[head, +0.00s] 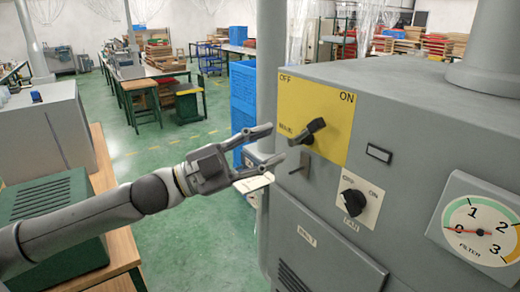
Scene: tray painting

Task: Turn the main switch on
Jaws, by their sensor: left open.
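The main switch (308,132) is a dark rotary handle on a yellow plate (335,105) on the front of a grey cabinet. The plate reads OFF at its upper left and ON at its upper right, with a MAIN label by the handle. The handle lies slanted, with its thick end toward the upper right; I cannot tell its exact setting. My left gripper (277,143) is open and empty, with its fingers pointing right toward the switch. Its fingertips appear just left of the handle, with a gap between. My right gripper is not in view.
Below the switch are a small latch (303,163), a second black OFF/ON knob labelled FAN (354,202) and a filter gauge (480,230). A wooden bench (122,248) stands at the left. Blue crates (243,100) stand behind the gripper. Green floor (190,240) is clear between bench and cabinet.

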